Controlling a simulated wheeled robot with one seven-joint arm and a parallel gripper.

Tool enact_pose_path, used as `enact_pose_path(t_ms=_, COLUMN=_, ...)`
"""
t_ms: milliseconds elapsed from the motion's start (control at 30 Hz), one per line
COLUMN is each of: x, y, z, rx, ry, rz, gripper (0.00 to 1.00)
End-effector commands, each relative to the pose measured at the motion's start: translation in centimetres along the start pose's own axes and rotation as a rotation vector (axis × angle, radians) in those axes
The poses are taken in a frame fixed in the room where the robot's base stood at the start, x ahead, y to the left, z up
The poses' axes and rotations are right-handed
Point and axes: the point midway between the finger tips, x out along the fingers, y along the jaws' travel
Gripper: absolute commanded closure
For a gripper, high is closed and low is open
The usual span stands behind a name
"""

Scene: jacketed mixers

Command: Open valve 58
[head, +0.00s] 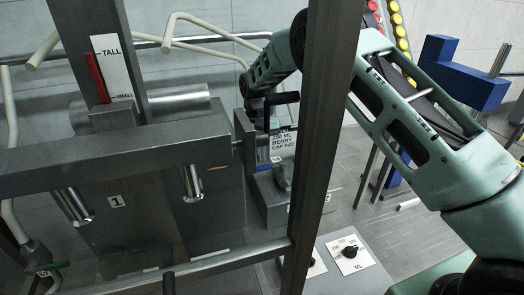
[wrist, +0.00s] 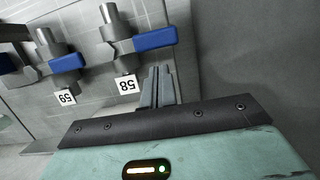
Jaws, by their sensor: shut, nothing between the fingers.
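Valve 58 shows in the wrist view as a grey metal fitting (wrist: 115,28) with a blue handle (wrist: 155,39) sticking out to the right. Its white label (wrist: 127,87), reading 58, appears upside down below it. My gripper (wrist: 158,72) is shut and empty, its fingertips just below the blue handle in the picture. I cannot tell whether they touch it. In the head view my arm reaches behind a dark upright post, and my fingertips cannot be made out. Valve 58 is not identifiable in the head view.
Valve 59, with its blue handle (wrist: 67,64) and label (wrist: 66,97), is left of valve 58 in the wrist view. In the head view, the dark post (head: 326,130) stands before my arm. A grey machine (head: 110,160) fills the left. A dial (head: 350,253) sits low.

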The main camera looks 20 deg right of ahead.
Motion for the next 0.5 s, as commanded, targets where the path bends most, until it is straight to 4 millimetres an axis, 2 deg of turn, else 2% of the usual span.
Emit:
enact_pose_path(t_ms=133, x=0.13, y=-0.03, z=1.04, rx=-0.001, ry=-0.002, rz=0.001, gripper=1.00)
enact_pose_path(t_ms=500, x=0.35, y=-0.02, z=1.32, rx=-0.001, ry=0.000, rz=0.000, gripper=1.00)
